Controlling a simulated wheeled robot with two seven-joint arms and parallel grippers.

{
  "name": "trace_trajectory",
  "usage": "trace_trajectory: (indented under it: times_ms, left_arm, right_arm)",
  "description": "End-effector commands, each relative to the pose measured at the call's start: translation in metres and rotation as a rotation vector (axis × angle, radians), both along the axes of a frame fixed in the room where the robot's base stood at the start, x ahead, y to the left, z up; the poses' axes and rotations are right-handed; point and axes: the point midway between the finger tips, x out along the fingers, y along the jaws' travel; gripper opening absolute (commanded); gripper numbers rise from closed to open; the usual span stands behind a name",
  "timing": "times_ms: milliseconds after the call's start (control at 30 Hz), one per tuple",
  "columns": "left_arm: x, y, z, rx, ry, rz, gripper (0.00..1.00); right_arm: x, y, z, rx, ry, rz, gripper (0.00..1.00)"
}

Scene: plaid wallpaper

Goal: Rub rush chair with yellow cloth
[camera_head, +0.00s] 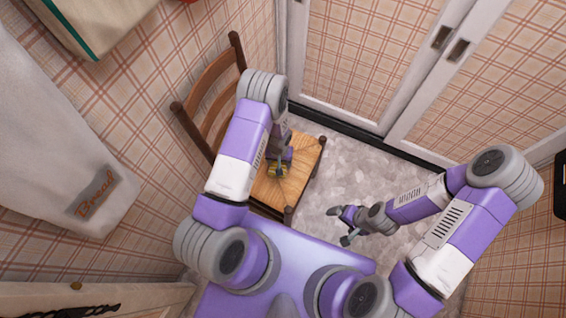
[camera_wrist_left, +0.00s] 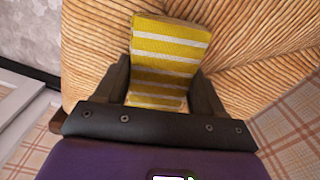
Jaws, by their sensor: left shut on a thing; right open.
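The rush chair (camera_head: 294,186) stands in the corner with its wooden ladder back (camera_head: 211,88) at the left. Its woven seat (camera_wrist_left: 245,35) fills much of the left wrist view. The yellow cloth (camera_wrist_left: 168,62), with white stripes, is between the fingers of my left gripper (camera_wrist_left: 165,90). In the head view the left gripper (camera_head: 279,166) is low over the seat, with a bit of the cloth (camera_head: 276,172) showing under it. The cloth appears to lie against the seat; exact contact is hard to tell. My right gripper (camera_head: 343,226) is open and empty above the floor, right of the chair.
Wallpapered walls and panelled white-framed doors (camera_head: 371,60) close in behind the chair. A grey bag marked Bread (camera_head: 60,120) hangs at the left. A wooden surface (camera_head: 90,298) is at the lower left. Bare floor (camera_head: 352,165) lies right of the chair.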

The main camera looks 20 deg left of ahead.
Motion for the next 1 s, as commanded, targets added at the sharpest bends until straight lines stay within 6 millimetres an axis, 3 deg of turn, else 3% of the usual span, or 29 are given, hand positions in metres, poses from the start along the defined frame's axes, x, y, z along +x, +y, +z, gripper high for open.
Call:
trace_trajectory:
  times_ms: [300, 1000]
  left_arm:
    - [0.003, 0.028, 0.002, -0.001, -0.001, 0.003, 0.39]
    - [0.006, 0.069, -0.001, -0.001, 0.0, 0.0, 0.39]
  right_arm:
    - [0.0, 0.0, 0.0, 0.0, 0.0, 0.0, 0.95]
    - [0.0, 0.0, 0.0, 0.0, 0.0, 0.0, 0.95]
